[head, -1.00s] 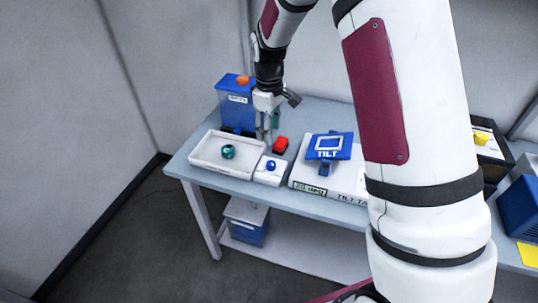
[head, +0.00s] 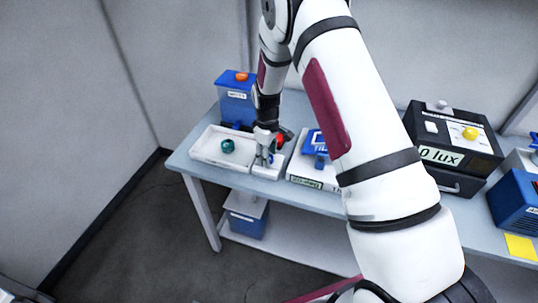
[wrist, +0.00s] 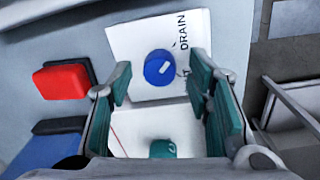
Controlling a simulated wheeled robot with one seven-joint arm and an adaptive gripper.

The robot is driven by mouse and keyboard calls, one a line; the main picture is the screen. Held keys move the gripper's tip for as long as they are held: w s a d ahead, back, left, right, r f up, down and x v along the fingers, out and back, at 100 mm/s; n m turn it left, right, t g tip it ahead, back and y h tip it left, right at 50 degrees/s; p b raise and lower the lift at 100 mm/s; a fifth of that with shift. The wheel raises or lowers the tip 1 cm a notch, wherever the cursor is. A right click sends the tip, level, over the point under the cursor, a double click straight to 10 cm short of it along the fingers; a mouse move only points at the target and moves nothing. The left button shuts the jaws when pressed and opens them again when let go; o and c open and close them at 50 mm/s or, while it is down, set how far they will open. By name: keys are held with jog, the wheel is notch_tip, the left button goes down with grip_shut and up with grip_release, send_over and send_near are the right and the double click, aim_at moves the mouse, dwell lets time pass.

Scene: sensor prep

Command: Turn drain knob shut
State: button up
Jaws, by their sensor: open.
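The drain knob is a round blue knob (wrist: 158,68) with a white mark on its top. It sits on a white block (wrist: 128,38) lettered DRAIN; other lettering beside the knob is partly hidden. In the wrist view the knob lies between the two teal-padded fingers, with a gap on each side. My gripper (head: 265,160) is open and empty, pointing down at the white block beside the tray. In the head view it hides most of the knob. I cannot tell how far above the knob the fingertips are.
A white tray (head: 205,159) holding a teal round object (head: 228,146) adjoins the block on the left. A red object (wrist: 62,81) is close by. A blue container (head: 237,108) stands behind. The tilt device (head: 316,142) and a black 0 lux box (head: 452,140) are right.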

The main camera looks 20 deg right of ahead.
jog(key=shift+f, duration=0.2)
grip_shut()
